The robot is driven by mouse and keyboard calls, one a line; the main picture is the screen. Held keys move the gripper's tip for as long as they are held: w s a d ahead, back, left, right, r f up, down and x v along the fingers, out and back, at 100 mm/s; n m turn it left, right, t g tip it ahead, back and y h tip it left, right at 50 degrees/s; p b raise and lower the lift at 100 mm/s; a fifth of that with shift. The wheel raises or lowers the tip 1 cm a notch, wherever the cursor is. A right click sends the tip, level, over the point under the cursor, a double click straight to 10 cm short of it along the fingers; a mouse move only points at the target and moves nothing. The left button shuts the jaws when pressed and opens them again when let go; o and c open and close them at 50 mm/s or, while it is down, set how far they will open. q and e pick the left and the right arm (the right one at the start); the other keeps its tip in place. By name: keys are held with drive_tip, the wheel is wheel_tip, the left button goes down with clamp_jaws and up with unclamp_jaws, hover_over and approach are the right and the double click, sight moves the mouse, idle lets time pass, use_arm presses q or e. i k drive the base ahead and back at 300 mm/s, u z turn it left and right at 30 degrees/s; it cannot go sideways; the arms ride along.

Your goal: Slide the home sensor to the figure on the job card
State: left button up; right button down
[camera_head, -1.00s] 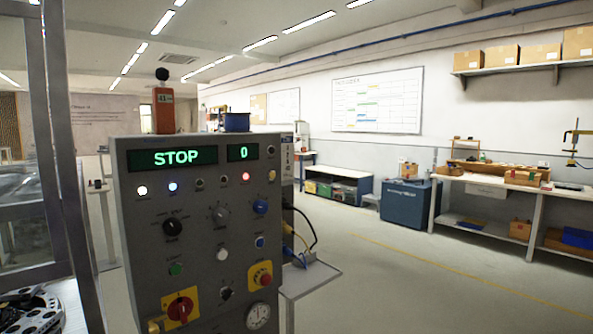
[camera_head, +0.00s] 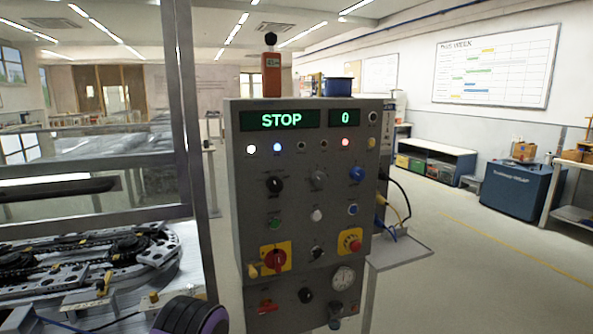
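The ring track (camera_head: 125,248) shows at the lower left, a metal oval with a dark chain and carriages, behind a grey frame. Small brass-coloured fittings (camera_head: 103,284) sit on its near side; I cannot tell whether one of them is the home sensor. I cannot make out a job card. The grey control cabinet (camera_head: 300,210) stands in the middle, its displays (camera_head: 283,119) reading STOP and 0. Neither gripper can be made out. A dark rounded part with a purple edge at the bottom left looks like part of my arm.
A grey frame post (camera_head: 186,110) stands between the track and the cabinet. A small side shelf (camera_head: 400,252) with cables juts out right of the cabinet. The floor at the right is open.

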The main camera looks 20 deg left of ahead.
sight(103, 284)
drive_tip(key=u, duration=1.2)
drive_tip(key=k, duration=0.15)
drive_tip(key=u, duration=0.6)
